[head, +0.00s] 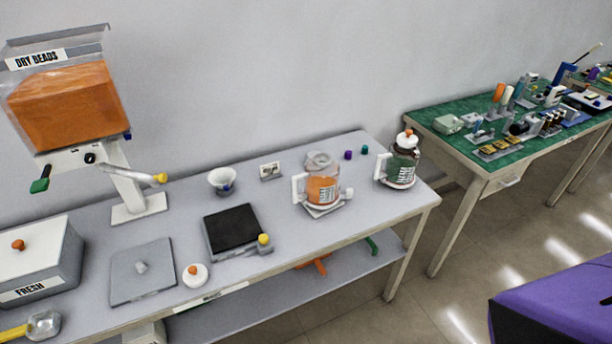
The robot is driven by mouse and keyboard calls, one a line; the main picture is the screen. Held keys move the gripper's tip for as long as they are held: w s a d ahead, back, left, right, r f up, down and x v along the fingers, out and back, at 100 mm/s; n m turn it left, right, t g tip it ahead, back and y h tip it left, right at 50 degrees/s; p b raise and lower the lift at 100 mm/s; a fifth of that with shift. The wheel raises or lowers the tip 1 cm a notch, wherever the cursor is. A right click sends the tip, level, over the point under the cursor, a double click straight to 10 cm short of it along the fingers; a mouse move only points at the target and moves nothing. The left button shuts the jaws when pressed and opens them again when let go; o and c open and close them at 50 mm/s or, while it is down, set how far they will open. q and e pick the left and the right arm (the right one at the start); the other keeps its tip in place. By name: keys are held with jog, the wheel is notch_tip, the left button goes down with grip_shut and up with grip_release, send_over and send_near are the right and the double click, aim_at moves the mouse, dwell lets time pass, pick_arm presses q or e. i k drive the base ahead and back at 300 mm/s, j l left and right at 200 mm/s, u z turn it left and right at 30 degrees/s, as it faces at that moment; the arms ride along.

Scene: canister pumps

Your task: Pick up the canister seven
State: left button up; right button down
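Two clear canisters with handles stand on the grey table. One canister (322,190) holds orange beads, has no lid on and stands on a small pale base. The other canister (402,168) has dark green contents and a white lid with an orange knob, near the table's right end. Both carry labels with marks too small to read, so I cannot tell which is canister seven. A white lid with an orange knob (194,275) lies near the front edge. Neither of my grippers is in view.
The grey table (290,240) also bears a dry beads dispenser (66,105), a FRESH box (35,262), a grey plate (141,270), a black-topped scale (232,230) and a white bowl (222,180). A green-topped table (452,112) with many small items stands at right. A purple block (560,300) fills the lower right.

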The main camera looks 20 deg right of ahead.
aim_at(321, 172)
jog(key=z, duration=0.85)
jog(key=i+l+u, duration=0.25)
jog(key=l, duration=0.25)
jog(key=i+l+u, duration=0.1)
jog(key=l+u, duration=0.15)
jog(key=l, duration=0.3)
jog(key=i+l+u, duration=0.1)
jog(key=l+u, duration=0.15)
jog(key=l, duration=0.3)
jog(key=l+u, duration=0.25)
jog(key=l, duration=0.35)
